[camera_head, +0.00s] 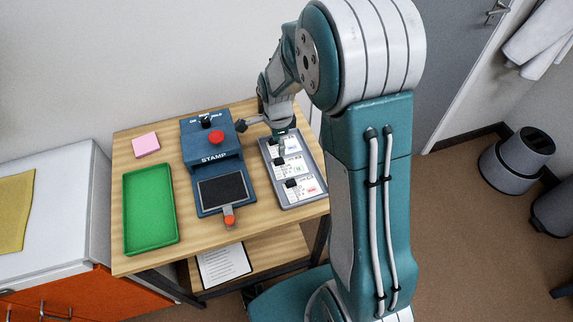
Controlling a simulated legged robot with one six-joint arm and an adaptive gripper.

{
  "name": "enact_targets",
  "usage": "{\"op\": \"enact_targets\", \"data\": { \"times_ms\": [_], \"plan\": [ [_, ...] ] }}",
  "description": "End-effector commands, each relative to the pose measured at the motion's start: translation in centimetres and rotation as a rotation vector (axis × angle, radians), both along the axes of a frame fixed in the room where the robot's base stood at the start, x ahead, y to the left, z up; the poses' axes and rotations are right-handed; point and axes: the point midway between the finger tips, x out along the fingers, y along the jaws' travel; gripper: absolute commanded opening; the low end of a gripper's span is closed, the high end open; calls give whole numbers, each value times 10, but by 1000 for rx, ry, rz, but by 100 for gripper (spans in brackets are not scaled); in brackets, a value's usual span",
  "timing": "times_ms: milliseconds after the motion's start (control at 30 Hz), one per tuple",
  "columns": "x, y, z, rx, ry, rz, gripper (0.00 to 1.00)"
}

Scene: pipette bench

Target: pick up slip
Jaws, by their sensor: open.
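Several white printed slips lie in a row in a grey tray (318,174) on the right of the wooden table. The near slip (308,188), the middle slip (294,167) and the far slip (290,146) each have a black block or tab. My gripper (268,127) is over the far end of the tray, close to the far slip. It is open, with one finger reaching left toward the stamp machine. Whether it touches the far slip or its tab cannot be told, as the arm covers part of that end.
A blue stamp machine (210,150) with a red knob stands left of the tray, with a dark pad (222,190) and red-tipped lever in front. A green tray (150,208) and pink pad (146,144) lie on the left. A printed sheet (224,265) is on the lower shelf.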

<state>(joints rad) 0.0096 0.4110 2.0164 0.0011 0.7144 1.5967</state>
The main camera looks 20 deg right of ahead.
Motion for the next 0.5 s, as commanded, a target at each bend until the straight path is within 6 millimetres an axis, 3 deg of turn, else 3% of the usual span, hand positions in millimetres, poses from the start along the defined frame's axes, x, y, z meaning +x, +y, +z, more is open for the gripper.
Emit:
{"op": "enact_targets", "data": {
  "times_ms": [500],
  "plan": [
    [-6, 0, -60, -1, 1, 1, 63]
  ]
}}
